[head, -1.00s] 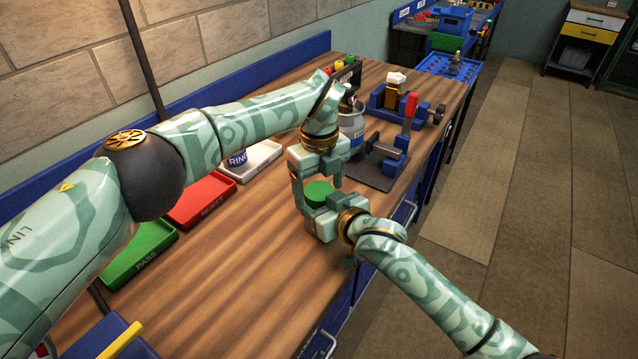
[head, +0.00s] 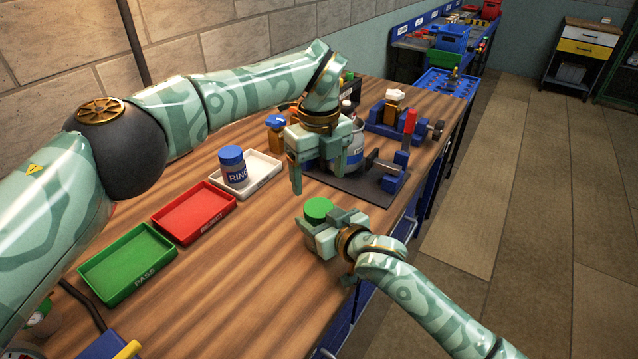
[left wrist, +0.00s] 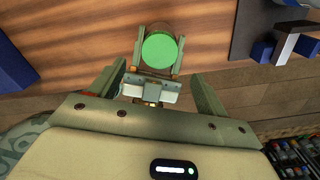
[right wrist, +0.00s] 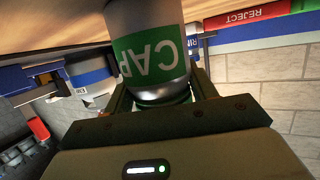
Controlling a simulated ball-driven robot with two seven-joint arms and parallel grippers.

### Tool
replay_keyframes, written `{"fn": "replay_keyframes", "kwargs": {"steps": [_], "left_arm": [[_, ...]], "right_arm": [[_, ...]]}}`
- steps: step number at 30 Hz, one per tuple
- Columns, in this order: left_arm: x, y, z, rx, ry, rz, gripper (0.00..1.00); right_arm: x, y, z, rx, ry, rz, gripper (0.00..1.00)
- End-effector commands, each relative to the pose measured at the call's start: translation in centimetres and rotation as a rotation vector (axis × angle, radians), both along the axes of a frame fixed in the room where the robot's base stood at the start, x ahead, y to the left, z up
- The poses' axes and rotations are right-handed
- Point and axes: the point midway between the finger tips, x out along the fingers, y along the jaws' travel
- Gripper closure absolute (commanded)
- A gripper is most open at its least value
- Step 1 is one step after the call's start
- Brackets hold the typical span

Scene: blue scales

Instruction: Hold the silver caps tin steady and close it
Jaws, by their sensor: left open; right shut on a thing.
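The caps tin has a green top (head: 318,208). In the left wrist view its round green lid (left wrist: 159,49) lies flat over the tin, seen from above. My right gripper (head: 324,225) is shut on the tin near the bench's front edge. My left gripper (head: 318,184) is open and empty, pointing down, above and apart from the lid. How tightly the lid sits is hard to tell.
A blue-lidded RING jar (head: 235,170) stands in a white tray (head: 262,168). A red REJECT tray (head: 196,212) and green PASS tray (head: 128,262) lie to the left. A vise-like fixture (head: 395,172) and a grey container (head: 355,150) stand behind the left gripper.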

Motion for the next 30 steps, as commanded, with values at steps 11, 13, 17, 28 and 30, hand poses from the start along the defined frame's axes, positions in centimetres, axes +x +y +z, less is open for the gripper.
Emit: {"fn": "replay_keyframes", "kwargs": {"steps": [11,13,17,28,30], "left_arm": [[0.0,0.0,0.4,0.000,0.002,0.001,0.24],[0.0,0.0,-0.1,0.000,0.004,0.001,0.24],[-0.1,0.0,-1.7,-0.001,0.004,0.001,0.24],[0.0,0.0,-6.8,0.000,0.002,0.003,0.24],[0.0,0.0,-7.2,0.000,0.002,0.003,0.24]], "right_arm": [[0.0,0.0,0.0,0.000,0.000,0.000,1.00],[0.0,0.0,0.0,0.000,0.000,0.000,1.00],[0.0,0.0,0.0,0.000,0.000,0.000,1.00],[0.0,0.0,0.0,0.000,0.000,0.000,1.00],[0.0,0.0,0.0,0.000,0.000,0.000,1.00]]}}
